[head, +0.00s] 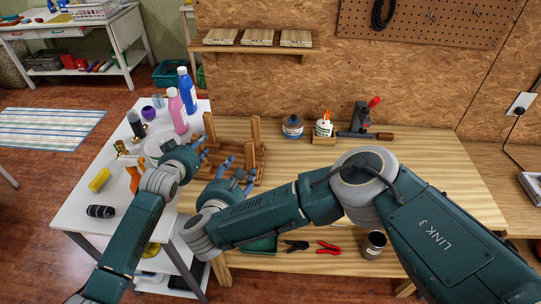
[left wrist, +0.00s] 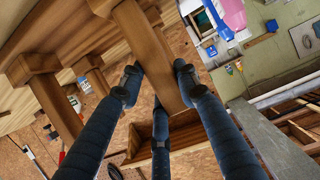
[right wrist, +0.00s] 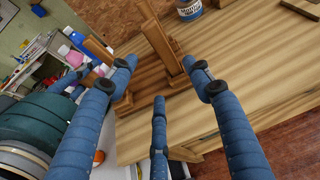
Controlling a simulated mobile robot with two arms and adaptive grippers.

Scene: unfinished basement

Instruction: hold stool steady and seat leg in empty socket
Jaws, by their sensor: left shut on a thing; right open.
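The wooden stool (head: 246,152) rests upside down on the workbench with its legs pointing up. My left gripper (head: 200,150) is at its left side. In the left wrist view its fingers are shut on a stool leg (left wrist: 144,50). My right gripper (head: 238,176) is open at the near side of the stool. In the right wrist view the open fingers (right wrist: 162,75) are apart, with upright wooden legs (right wrist: 157,40) beyond and between them. I cannot tell whether it touches them. The empty socket and a separate loose leg cannot be made out.
A white cart (head: 85,215) with bottles stands left. The bench's right part is clear.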

